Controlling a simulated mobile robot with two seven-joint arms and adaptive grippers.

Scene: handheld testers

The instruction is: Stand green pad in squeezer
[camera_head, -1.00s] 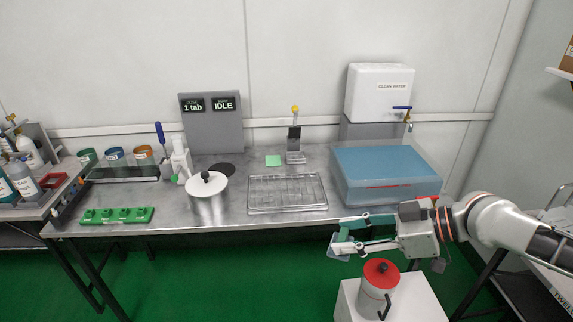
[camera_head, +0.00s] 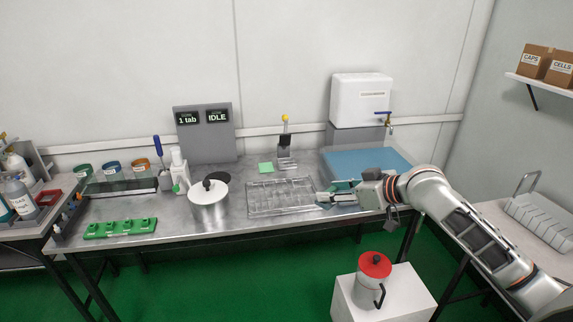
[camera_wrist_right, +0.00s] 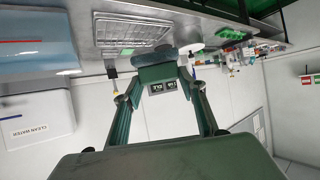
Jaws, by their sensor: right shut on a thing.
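The squeezer (camera_head: 286,150), a dark upright stand with a yellow knob, is at the back of the counter behind the wire rack. My right gripper (camera_head: 326,196) is shut near the rack's right end, in front of the squeezer and to its right. In the right wrist view, the fingers (camera_wrist_right: 158,88) hold a dark green pad (camera_wrist_right: 152,74) with a grey-blue part at its far edge. In the head view the held pad is too small to make out clearly. A light green square (camera_head: 266,167) lies flat on the counter left of the squeezer. My left gripper is not in view.
The wire rack (camera_head: 262,212) lies at the counter's front middle. A white-lidded pot (camera_head: 209,209) stands left of it. A blue-topped bin (camera_head: 368,160) and white water tank (camera_head: 361,98) are at the right. A red-lidded moka pot (camera_head: 371,283) stands on a white block below.

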